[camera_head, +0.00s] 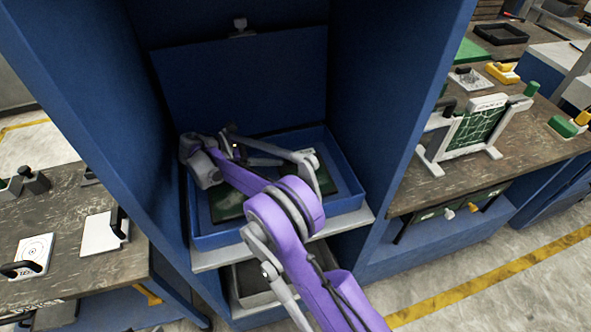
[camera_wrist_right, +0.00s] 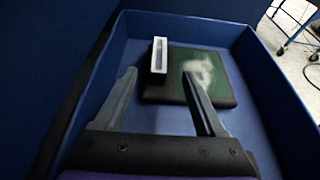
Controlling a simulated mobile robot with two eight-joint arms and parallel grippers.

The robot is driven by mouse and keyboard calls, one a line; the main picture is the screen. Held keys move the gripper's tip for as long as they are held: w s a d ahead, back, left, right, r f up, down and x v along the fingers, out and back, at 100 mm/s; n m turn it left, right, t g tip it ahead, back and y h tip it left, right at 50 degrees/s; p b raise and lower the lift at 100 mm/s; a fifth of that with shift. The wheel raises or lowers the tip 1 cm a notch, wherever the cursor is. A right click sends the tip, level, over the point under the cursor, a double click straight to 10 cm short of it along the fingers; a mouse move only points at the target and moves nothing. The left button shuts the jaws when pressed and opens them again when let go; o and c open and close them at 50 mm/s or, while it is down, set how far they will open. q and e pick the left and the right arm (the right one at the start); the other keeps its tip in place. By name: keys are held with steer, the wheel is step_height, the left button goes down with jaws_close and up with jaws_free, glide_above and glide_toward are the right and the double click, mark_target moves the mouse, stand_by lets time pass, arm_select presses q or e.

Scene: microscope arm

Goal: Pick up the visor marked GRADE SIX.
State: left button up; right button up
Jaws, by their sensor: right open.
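I can read no GRADE SIX marking in either view. A dark green pad with a black edge (camera_wrist_right: 222,90) lies in an open blue box (camera_head: 346,176). Its face has a pale smudge. A small grey-white upright piece (camera_wrist_right: 159,54) stands at the pad's left edge in the wrist view; its lettering is too small to read, and I cannot tell if it is the visor. My right gripper (camera_wrist_right: 159,76) is open with nothing between its fingers, inside the box and short of the piece. In the head view my purple arm hides part of the box. My left gripper is out of view.
The box sits on a shelf in a narrow blue cabinet, with side walls close by and a raised panel (camera_head: 245,85) behind. A grey tray (camera_head: 250,283) is below. Benches stand left and right; the right one holds a green board in a white frame (camera_head: 478,125).

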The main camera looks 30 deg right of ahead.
mark_target(297, 154)
steer(key=x, duration=0.5)
steer(key=shift+s+r, duration=0.15)
steer(key=shift+s, duration=0.05)
steer(key=x, duration=0.1)
steer(key=p+x, duration=0.1)
steer(key=x, duration=0.3)
steer(key=shift+w+d, duration=0.25)
steer(key=shift+d, duration=0.05)
steer(key=shift+s+a, duration=0.1)
steer(key=shift+c, duration=0.6)
jaws_close()
